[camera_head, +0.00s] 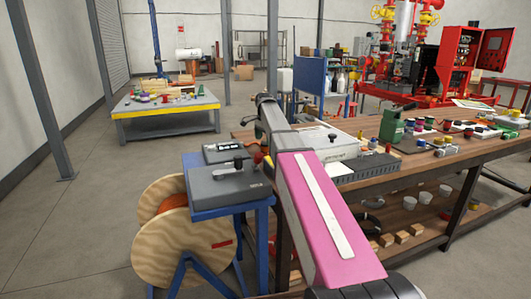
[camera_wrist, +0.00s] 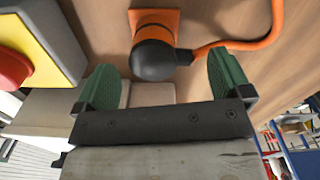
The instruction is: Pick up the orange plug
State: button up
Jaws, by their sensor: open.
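The orange plug (camera_wrist: 152,32) shows at the top middle of the wrist view against a brown surface. It has a rounded black end (camera_wrist: 153,62) facing my gripper, and an orange cable (camera_wrist: 240,45) curves off to the right and up. My gripper (camera_wrist: 162,80) has two green fingertips spread wide, one to each side of the black end in the picture. Nothing is held between them. Whether the fingertips are level with the plug in depth I cannot tell. In the head view I cannot make out the plug, and my pink arm hides much of that area.
A yellow box with a red button (camera_wrist: 12,68) sits close to the left fingertip in the wrist view. In the head view, a grey case (camera_head: 228,184) lies on a blue stand beside a cable reel (camera_head: 160,240). The long wooden bench (camera_head: 400,160) at right is crowded.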

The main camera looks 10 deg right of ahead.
notch_tip(320, 180, down, 3)
jog(key=shift+r, duration=0.2)
jog(key=c, duration=1)
notch_tip(320, 180, up, 4)
jog(key=shift+r, duration=0.15)
jog(key=s+a+r, duration=0.5)
jog(key=s+r, duration=0.1)
jog(key=s, duration=0.4)
jog(key=shift+s+a+r, duration=0.15)
jog(key=shift+a+r, duration=0.2)
jog(key=shift+r, duration=0.05)
